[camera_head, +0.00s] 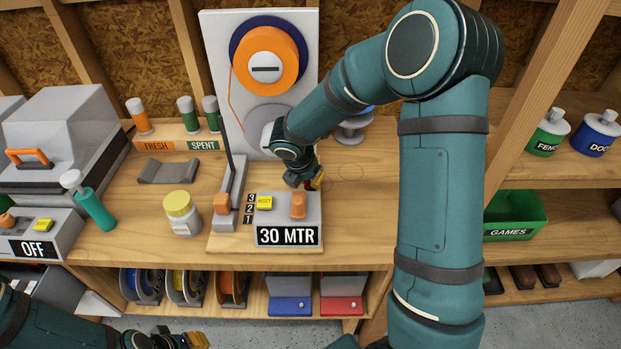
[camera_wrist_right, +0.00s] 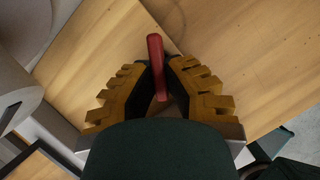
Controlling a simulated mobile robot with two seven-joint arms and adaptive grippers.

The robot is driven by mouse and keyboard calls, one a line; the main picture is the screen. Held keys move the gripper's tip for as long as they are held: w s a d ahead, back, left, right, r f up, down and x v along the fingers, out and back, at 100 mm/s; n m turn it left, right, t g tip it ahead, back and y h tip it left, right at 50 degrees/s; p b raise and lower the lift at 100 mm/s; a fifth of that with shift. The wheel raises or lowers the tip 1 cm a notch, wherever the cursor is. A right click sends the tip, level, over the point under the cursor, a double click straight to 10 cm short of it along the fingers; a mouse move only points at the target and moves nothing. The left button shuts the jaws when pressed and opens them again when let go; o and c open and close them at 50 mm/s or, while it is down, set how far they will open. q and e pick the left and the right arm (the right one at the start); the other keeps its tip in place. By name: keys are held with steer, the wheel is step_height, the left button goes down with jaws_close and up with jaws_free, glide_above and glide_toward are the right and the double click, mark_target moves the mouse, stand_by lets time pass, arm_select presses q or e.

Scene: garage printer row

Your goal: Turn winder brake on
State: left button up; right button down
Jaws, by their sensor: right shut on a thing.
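The winder has a tall white panel (camera_head: 222,75) with an orange spool (camera_head: 270,62), and a grey box (camera_head: 285,215) in front whose display (camera_head: 287,236) reads "30 MTR". The box carries a yellow RESET button (camera_head: 264,202) and an orange switch (camera_head: 298,205). My right gripper (camera_head: 314,182) is just behind the box. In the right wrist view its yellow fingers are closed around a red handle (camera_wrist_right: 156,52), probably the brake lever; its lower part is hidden. My left gripper (camera_head: 180,340) is low at the bottom edge; its finger gap is unclear.
A yellow-lidded jar (camera_head: 182,213) and a grey cradle (camera_head: 168,172) are further left. The bench right of the winder (camera_head: 365,215) is bare.

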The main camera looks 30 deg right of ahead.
steer(key=m+g, duration=0.1)
steer(key=m, duration=0.1)
steer(key=shift+w+a+m+p, duration=0.1)
steer(key=shift+m+p, duration=0.2)
steer(key=shift+m, duration=0.1)
steer(key=m+g+p, duration=0.1)
steer(key=m, duration=0.1)
steer(key=shift+w+m, duration=0.1)
steer(key=shift+m, duration=0.3)
steer(key=m, duration=0.2)
steer(key=m+g+p, duration=0.2)
steer(key=m, duration=0.1)
steer(key=shift+w+m, duration=0.25)
steer(key=shift+m, duration=0.05)
steer(key=shift+f+m+g, duration=0.1)
steer(key=shift+m+g, duration=0.2)
steer(key=c, duration=1)
jaws_free()
steer(key=shift+y, duration=0.3)
steer(key=v, duration=1.2)
steer(key=shift+s, duration=0.1)
